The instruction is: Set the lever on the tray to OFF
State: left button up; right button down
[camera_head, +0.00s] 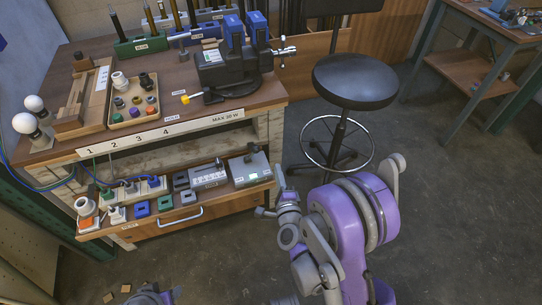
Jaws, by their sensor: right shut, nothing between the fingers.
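The lever's markings are too small to read. My right gripper (264,212) is shut and empty, in front of the tray's right end and apart from the box. Part of my left arm (150,295) shows at the bottom edge; its gripper is not in view.
A white multi-slot unit (207,176), coloured blocks and a socket strip (133,190) share the tray. A vise (232,72) and a parts tray (134,121) stand on the bench above. A black stool (355,82) stands right of the bench.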

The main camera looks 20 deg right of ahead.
aim_at(252, 154)
pick_arm(q)
jog(key=shift+f, duration=0.15)
pick_arm(e)
jog(key=shift+s+d+f+m+h, duration=0.1)
jog(key=shift+d+f+m+h, duration=0.2)
jog(key=shift+f+m, duration=0.1)
jog(key=shift+r, duration=0.1)
jog(key=w, duration=0.3)
jog(key=w+a, duration=0.1)
jog(key=w, duration=0.5)
jog(key=shift+w+a, duration=0.15)
jog(key=shift+w, duration=0.05)
pick_arm(q)
jog(key=shift+r, duration=0.25)
pick_arm(e)
jog(key=shift+s+a+r, duration=0.1)
jog(key=shift+a+r, duration=0.15)
jog(key=shift+a, duration=0.25)
